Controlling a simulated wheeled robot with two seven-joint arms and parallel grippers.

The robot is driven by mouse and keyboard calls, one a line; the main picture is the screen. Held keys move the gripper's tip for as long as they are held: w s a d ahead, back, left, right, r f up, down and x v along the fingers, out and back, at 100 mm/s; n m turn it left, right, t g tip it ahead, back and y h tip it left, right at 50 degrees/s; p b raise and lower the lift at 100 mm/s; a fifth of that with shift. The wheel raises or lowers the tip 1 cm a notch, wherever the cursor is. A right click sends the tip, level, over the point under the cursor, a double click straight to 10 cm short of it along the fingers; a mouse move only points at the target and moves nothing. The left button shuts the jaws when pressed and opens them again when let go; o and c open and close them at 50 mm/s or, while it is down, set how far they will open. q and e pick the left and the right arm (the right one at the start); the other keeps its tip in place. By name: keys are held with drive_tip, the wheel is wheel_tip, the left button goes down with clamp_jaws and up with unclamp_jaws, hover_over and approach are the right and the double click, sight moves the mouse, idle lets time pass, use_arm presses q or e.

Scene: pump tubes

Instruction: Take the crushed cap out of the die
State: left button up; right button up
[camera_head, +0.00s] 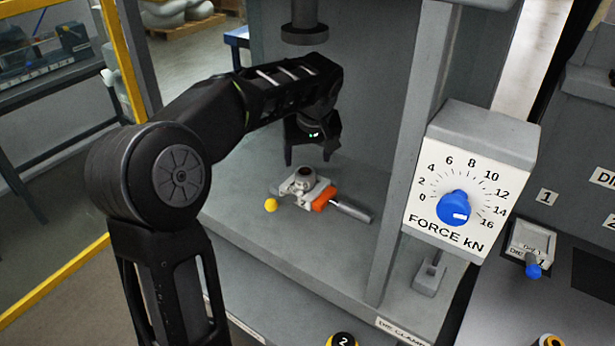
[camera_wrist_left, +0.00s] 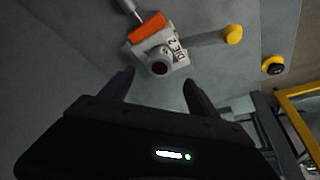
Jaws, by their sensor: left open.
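The grey die (camera_head: 292,190) sits on the press bed, with an orange block (camera_head: 323,199) beside its body. It also shows in the left wrist view (camera_wrist_left: 178,62), marked "DIE 2". A short round ring-like piece (camera_head: 305,173) stands up from the die's top, with a dark opening in the wrist view (camera_wrist_left: 160,67). I cannot tell whether this is the crushed cap or part of the die. My left gripper (camera_head: 309,158) is open and empty, pointing down just above and behind the die. In the wrist view its fingers are apart, short of the die. My right gripper is not in view.
A yellow ball knob (camera_head: 270,205) and a grey cylinder rod (camera_head: 352,210) stick out from the die. The press ram (camera_head: 304,32) hangs above. A press post and the force dial box (camera_head: 470,180) stand to the right. The bed around the die is clear.

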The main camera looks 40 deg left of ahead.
sight(305, 172)
use_arm(q)
drive_tip(key=shift+x, duration=1.4)
drive_tip(key=shift+p+x, duration=0.65)
drive_tip(key=shift+x, duration=1.95)
drive_tip(key=shift+s+d, duration=0.1)
clamp_jaws()
